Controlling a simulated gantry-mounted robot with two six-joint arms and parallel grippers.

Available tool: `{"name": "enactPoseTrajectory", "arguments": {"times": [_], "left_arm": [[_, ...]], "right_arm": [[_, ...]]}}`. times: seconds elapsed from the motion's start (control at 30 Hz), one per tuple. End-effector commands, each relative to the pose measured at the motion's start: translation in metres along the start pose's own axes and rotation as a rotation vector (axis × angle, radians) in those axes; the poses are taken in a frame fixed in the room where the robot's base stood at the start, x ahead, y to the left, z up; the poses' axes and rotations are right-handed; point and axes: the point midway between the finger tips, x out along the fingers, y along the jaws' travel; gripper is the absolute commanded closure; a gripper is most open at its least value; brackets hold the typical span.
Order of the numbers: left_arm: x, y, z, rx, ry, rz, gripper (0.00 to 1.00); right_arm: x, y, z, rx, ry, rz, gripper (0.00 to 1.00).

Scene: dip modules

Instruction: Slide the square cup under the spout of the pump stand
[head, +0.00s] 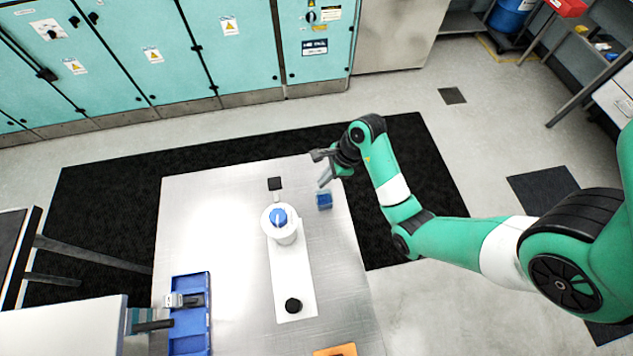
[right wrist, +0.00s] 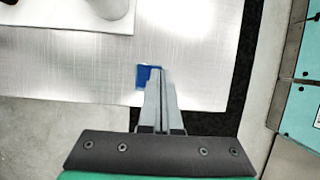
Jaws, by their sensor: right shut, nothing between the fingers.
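The square cup (head: 324,201) is small and blue and stands on the metal table, right of the pump stand. The pump stand appears as a long white base plate (head: 292,273) carrying a white round body with a blue top (head: 279,217). I cannot make out its spout clearly. My right gripper (head: 325,178) is shut and empty, at the far side of the cup. In the right wrist view, its fingertips (right wrist: 153,72) overlap the cup (right wrist: 144,77) and partly hide it. I cannot tell whether they touch.
A blue tray (head: 190,335) is at the left and an orange item (head: 336,350) at the front. Table right of the plate is mostly clear.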

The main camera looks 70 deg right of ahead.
Motion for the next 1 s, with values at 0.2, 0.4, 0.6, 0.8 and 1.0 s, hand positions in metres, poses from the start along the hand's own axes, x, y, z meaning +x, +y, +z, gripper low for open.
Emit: {"name": "enactPoseTrajectory", "arguments": {"times": [0.2,0.4,0.6,0.8,1.0], "left_arm": [[0.002,0.000,-0.001,-0.001,0.000,0.001,0.21],[-0.015,0.000,0.014,-0.001,-0.001,0.001,0.21],[-0.038,0.000,0.035,-0.001,-0.001,0.000,0.21],[-0.041,0.000,0.038,0.000,0.000,0.000,0.21],[-0.043,0.000,0.039,0.000,0.000,0.000,0.21]], "right_arm": [[0.001,0.012,-0.029,0.024,0.098,0.055,1.00],[0.022,0.013,-0.031,0.023,0.094,0.052,1.00],[0.060,0.015,-0.035,0.022,0.094,0.054,1.00],[0.088,0.016,-0.035,0.023,0.093,0.053,1.00],[0.100,0.017,-0.035,0.023,0.092,0.050,1.00]]}}
